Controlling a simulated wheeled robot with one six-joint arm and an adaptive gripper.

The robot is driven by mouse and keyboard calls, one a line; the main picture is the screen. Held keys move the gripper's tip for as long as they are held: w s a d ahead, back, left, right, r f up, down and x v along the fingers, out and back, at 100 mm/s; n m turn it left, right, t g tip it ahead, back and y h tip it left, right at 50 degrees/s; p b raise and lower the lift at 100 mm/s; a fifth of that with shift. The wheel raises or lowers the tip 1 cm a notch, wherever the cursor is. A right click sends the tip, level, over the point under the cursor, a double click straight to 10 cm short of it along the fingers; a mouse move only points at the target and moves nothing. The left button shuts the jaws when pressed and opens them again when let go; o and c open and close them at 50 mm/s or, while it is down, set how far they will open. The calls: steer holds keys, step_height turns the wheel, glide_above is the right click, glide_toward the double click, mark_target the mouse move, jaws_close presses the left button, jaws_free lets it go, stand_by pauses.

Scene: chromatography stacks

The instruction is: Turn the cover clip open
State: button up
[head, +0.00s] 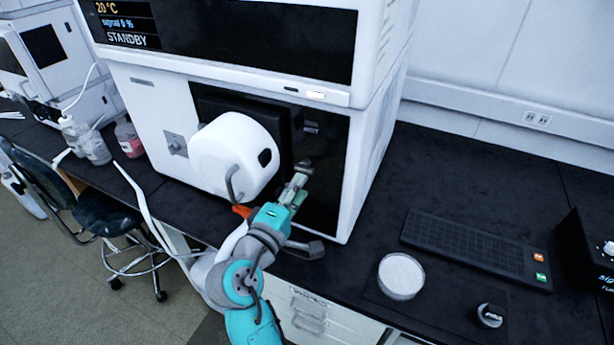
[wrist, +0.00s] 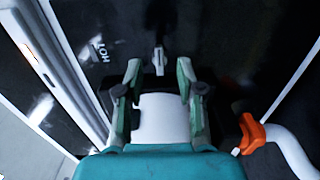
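The cover clip appears to be a small pale tab (wrist: 158,58) on the dark panel, just ahead of my fingertips in the wrist view. In the head view, a small grey piece (head: 305,166) at my fingertips may be the same clip; its exact position is hard to tell. My gripper (wrist: 158,74) has its two green fingers spread, with a gap between them and the tab beyond. In the head view my gripper (head: 297,186) reaches up to the dark front recess, right of the white drum. I cannot tell whether the fingers touch the clip.
The white drum (head: 228,158) juts out close to the left of my gripper. A "HOT" label (wrist: 99,49) marks the panel. Bottles (head: 93,145) stand at left.

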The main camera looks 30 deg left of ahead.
steer(key=shift+s+d, duration=0.1)
steer(key=shift+s, duration=2.45)
